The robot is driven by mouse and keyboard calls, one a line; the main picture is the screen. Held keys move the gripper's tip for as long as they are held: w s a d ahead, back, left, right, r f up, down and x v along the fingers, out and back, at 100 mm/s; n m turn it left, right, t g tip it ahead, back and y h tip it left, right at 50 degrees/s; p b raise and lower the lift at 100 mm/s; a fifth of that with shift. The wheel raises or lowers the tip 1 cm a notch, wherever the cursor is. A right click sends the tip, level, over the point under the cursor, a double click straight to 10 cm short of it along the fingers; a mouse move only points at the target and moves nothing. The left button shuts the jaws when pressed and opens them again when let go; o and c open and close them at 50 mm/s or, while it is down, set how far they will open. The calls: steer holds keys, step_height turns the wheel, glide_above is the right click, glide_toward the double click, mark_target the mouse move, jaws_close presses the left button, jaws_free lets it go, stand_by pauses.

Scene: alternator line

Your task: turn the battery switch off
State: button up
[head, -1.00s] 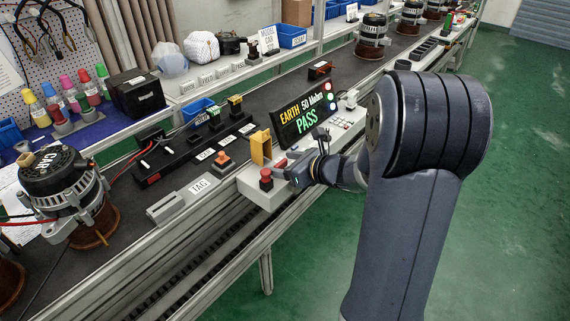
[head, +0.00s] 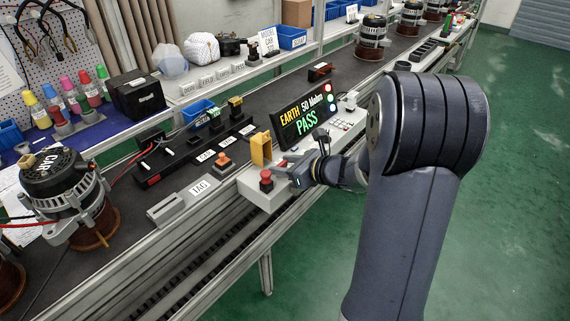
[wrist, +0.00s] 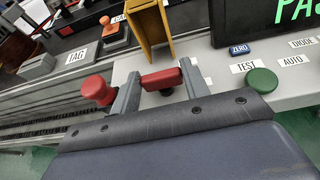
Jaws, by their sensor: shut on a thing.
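The battery switch appears to be the red bar handle (wrist: 161,79) on the light grey control box (wrist: 215,92). In the wrist view my gripper (wrist: 158,84) has one finger at each end of this handle and is shut on it. The handle lies nearly crosswise in the wrist view, on a dark round base partly hidden beneath it. In the head view my gripper (head: 298,175) is low over the box's front, and its fingers mostly hide the handle. No switch position label is readable.
A red mushroom button (wrist: 98,89) stands close beside the left finger. A green TEST button (wrist: 262,81) is to the right. An upright yellow flap (wrist: 148,30) stands just behind the handle. The display (head: 305,116) reads PASS.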

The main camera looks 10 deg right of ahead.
steer(key=n+g+y+p, duration=0.2)
steer(key=n+g+p, duration=0.1)
steer(key=shift+w+d+r+y, duration=0.15)
steer(key=shift+w+d+y, duration=0.05)
steer(key=shift+y, duration=0.1)
steer(key=n+g+p, duration=0.1)
steer(key=n+g+y+p, duration=0.1)
steer(key=n+g, duration=0.1)
steer(key=n+g+y+p, duration=0.1)
steer(key=n+g, duration=0.1)
steer(key=shift+w+d, duration=0.1)
steer(key=shift+w, duration=0.15)
steer(key=n+g, duration=0.1)
steer(key=n+g+p, duration=0.1)
steer(key=n+g, duration=0.1)
steer(key=n+g+p, duration=0.1)
steer(key=g, duration=0.1)
steer(key=shift+w, duration=0.3)
steer(key=shift+w+f+n+g+h+p, duration=0.1)
steer(key=shift+n+g+h+p, duration=0.3)
steer(key=shift+n+g, duration=0.6)
steer(key=shift+w+f+n+g+h+p, duration=0.15)
steer(key=shift+n+g+p, duration=0.35)
steer(key=shift+n+g, duration=0.5)
steer(key=o, duration=1)
steer(key=shift+r, duration=0.1)
steer(key=shift+s, duration=0.1)
